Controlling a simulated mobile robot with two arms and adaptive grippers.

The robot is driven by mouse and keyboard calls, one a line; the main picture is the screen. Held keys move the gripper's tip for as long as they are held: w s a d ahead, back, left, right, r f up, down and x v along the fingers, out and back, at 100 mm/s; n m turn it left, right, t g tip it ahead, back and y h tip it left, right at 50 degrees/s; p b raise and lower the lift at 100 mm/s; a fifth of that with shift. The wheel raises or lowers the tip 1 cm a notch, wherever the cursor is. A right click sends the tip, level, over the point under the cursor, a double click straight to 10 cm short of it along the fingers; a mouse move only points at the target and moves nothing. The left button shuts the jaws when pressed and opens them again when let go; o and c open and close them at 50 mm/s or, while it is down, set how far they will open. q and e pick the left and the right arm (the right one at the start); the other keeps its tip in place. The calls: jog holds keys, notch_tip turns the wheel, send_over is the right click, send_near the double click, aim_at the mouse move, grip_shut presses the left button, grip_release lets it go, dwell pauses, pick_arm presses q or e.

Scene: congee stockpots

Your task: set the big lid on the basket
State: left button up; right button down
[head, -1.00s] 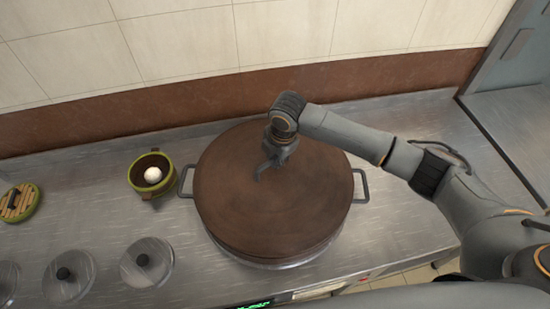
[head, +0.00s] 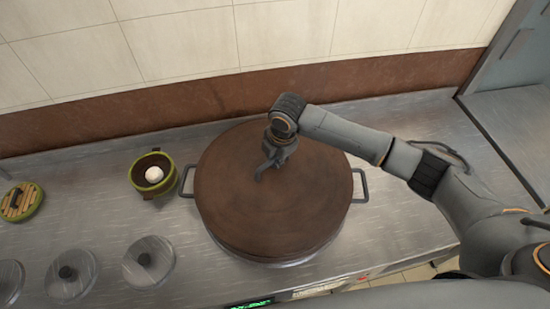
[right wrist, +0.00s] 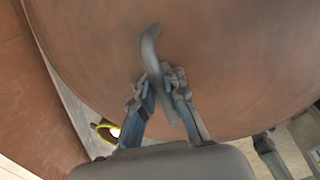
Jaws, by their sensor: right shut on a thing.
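The big lid (head: 300,205) is a wide brown disc. In the head view it covers a round metal vessel with side handles, and I cannot tell whether it rests fully on the rim. My right gripper (head: 268,169) is over the lid's middle. In the right wrist view its fingers (right wrist: 163,82) are shut on the lid's curved grey handle (right wrist: 150,45). A small green-rimmed basket (head: 140,163) stands open left of the big lid with a white ball (head: 154,174) in it. It also shows partly in the right wrist view (right wrist: 103,126). My left gripper is not in view.
A small round green-rimmed lid (head: 36,205) lies at the far left. Several grey knobbed lids, one at the front (head: 137,277), line the counter's left front. The wall (head: 170,50) is close behind. The counter (head: 400,215) right of the vessel is clear under my arm.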

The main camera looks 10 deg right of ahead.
aim_at(280, 172)
jog(key=shift+f, duration=0.45)
jog(key=c, duration=1.7)
grip_release()
jog(key=shift+o, duration=0.2)
jog(key=shift+s+f, duration=0.1)
jog(key=shift+f, duration=0.05)
notch_tip(280, 172, up, 11)
jog(key=s+d+p, duration=0.1)
jog(key=p, duration=1.1)
jog(key=shift+s, duration=0.4)
jog(key=shift+s+f, duration=0.1)
